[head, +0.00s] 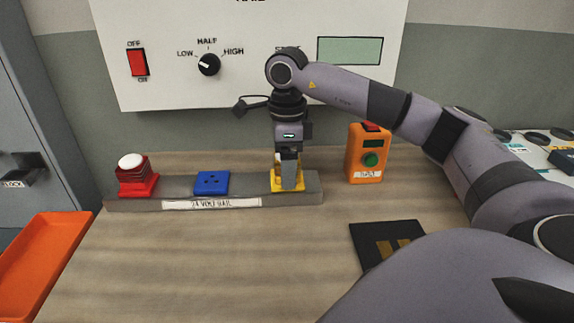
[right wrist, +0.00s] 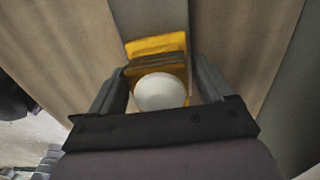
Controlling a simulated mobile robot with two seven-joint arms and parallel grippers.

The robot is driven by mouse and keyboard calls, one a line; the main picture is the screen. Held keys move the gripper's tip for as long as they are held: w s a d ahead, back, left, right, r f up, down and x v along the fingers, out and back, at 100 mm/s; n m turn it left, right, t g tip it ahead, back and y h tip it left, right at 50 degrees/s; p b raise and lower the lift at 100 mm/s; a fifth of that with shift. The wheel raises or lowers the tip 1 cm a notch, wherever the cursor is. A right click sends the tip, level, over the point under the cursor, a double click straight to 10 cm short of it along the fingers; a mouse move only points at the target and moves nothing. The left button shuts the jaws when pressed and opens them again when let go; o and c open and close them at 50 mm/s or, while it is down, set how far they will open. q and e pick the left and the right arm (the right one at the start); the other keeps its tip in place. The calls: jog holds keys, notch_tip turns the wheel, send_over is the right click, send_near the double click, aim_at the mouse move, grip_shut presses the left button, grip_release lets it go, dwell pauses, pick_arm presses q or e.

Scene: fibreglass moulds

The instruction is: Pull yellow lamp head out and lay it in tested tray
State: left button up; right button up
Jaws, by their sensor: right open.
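The yellow lamp head (head: 276,184) with a white dome (right wrist: 160,92) stands on the right end of the grey rail (head: 240,191). My right gripper (head: 290,172) points down over it, open. In the right wrist view its two fingers (right wrist: 158,82) are on either side of the lamp head, with the dome between them. Whether they touch it cannot be told. In the head view the fingers hide much of the lamp head. An orange tray (head: 36,262) lies at the left edge, partly cut off; no label shows on it. My left gripper is not in view.
A red lamp head (head: 138,184) and a blue socket (head: 211,183) sit on the rail to the left. An orange tester box (head: 368,155) stands close right of my gripper. A black mat (head: 372,243) lies in front. The wooden bench is clear at front left.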

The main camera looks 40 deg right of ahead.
jog(key=c, duration=1.3)
jog(key=shift+r+p, duration=2.65)
jog(key=shift+r, duration=0.4)
